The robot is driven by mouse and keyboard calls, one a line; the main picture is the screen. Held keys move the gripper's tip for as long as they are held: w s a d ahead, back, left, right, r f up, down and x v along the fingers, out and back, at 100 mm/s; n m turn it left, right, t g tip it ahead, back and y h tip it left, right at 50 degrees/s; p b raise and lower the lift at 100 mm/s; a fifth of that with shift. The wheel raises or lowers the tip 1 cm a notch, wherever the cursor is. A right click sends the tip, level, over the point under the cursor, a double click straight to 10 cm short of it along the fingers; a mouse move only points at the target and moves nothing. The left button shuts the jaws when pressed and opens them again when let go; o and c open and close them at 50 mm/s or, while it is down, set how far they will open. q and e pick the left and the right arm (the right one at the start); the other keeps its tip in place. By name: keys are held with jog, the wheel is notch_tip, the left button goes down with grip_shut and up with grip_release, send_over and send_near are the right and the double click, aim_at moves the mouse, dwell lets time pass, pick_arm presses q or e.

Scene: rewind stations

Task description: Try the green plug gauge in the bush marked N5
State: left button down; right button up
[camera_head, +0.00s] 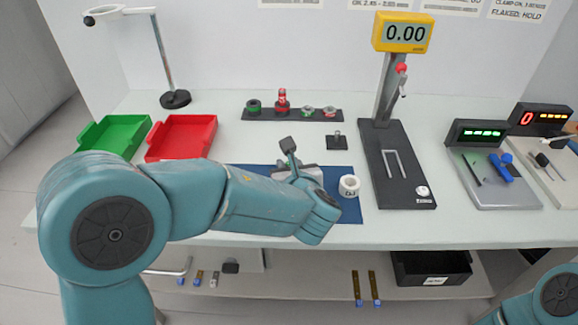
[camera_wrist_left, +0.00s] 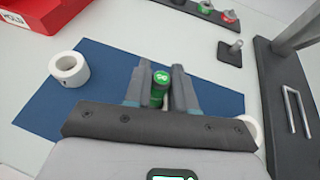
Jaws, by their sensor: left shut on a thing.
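My left gripper (camera_wrist_left: 158,92) is shut on the green plug gauge (camera_wrist_left: 162,78), whose green top with white marking shows between the fingers in the left wrist view. In the head view, my forearm and wrist hide the fingertips and gauge. A white bush (camera_wrist_left: 68,68) stands on the blue mat, left of the gripper in the wrist view. Another white bush (camera_head: 349,186) stands at the mat's right side, right of the gripper; its dark marking is not clearly legible. It also shows partly behind my gripper in the wrist view (camera_wrist_left: 250,128). My right gripper is out of view.
The blue mat (camera_head: 348,211) lies mid-table. Behind it are a dark gauge rack (camera_head: 293,115) and a small post on a black base (camera_head: 337,142). A display stand (camera_head: 388,170) rises at right. Green (camera_head: 113,133) and red (camera_head: 181,137) trays stand at left.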

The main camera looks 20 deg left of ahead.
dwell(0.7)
pick_arm(q)
jog(key=shift+r+p, duration=2.25)
jog(key=shift+r, duration=0.7)
